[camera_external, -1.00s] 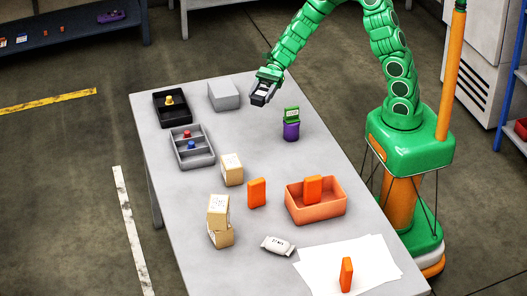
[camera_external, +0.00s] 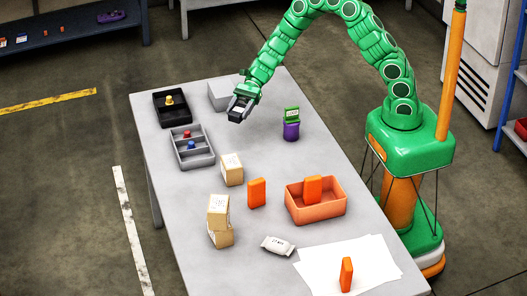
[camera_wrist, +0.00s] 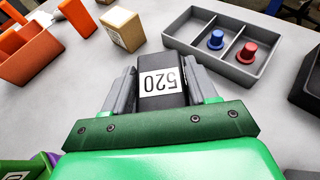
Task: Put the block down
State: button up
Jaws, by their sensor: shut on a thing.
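My gripper (camera_external: 239,110) is over the table, in front of the light grey box. In the wrist view, its two grey fingers are shut on a dark block (camera_wrist: 162,82) with a white label that reads 520. The block also shows in the external view (camera_external: 235,116) as a small dark shape at the fingertips. It appears held above the grey table (camera_external: 290,262). The block's underside is hidden, and I cannot tell its exact height.
The grey tray (camera_external: 193,163) holds a blue and a red knob piece. A black tray (camera_external: 158,112), the light grey box (camera_external: 224,96), a cardboard box (camera_external: 231,170) and a green block (camera_external: 292,113) on a purple one (camera_external: 291,132) stand nearby. Bare tabletop lies between them.

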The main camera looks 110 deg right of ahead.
send_over(225, 138)
jog(key=shift+s+d+f, duration=0.1)
jog(key=shift+f, duration=2.85)
jog(key=shift+f, duration=1.65)
jog(key=o, duration=1.5)
jog(key=shift+f, duration=0.1)
